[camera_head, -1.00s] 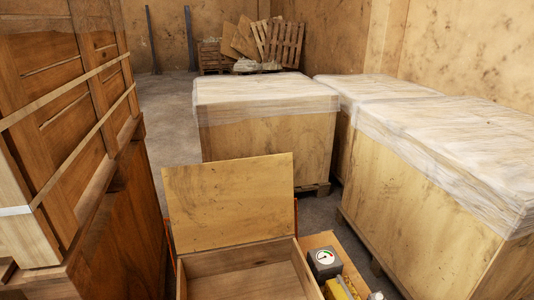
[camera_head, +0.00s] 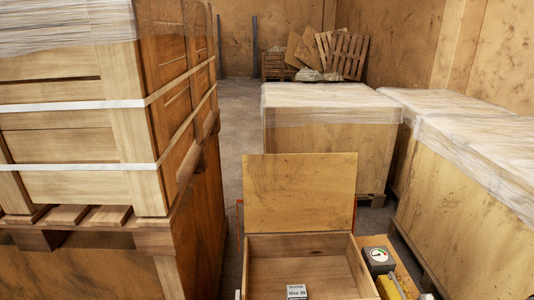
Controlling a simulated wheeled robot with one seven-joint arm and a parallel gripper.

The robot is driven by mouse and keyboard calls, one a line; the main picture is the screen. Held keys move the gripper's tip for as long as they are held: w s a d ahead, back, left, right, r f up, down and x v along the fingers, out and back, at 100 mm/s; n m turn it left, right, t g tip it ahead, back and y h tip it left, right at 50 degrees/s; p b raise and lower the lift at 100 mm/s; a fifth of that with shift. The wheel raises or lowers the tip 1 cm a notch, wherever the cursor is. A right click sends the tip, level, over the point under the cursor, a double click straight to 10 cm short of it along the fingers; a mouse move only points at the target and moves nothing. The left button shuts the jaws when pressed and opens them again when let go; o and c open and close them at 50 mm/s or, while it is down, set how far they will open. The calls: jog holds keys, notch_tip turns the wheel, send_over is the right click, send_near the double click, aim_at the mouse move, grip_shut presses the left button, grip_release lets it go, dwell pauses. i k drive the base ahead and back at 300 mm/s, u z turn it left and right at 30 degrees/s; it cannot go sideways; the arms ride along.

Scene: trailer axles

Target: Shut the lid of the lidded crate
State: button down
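The lidded crate (camera_head: 349,256) is a shallow wooden box at the bottom centre of the head view. Its lid (camera_head: 300,194) stands open, upright along the far edge. Inside, the crate shows a bare wooden floor and a small white label or block marked "Size 30" (camera_head: 296,291) near the bottom edge of the picture. The near side of the crate is cut off by the frame. My gripper is not in the picture.
A gauge box (camera_head: 379,260) and a yellow item (camera_head: 389,289) sit on a board right of the crate. A strapped wooden stack (camera_head: 100,130) stands close on the left. Wrapped crates (camera_head: 332,120) stand behind and to the right (camera_head: 480,170). Bare floor runs behind, left of centre.

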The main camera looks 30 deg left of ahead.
aim_at(285, 192)
jog(key=u, duration=1.1)
jog(key=i, duration=1)
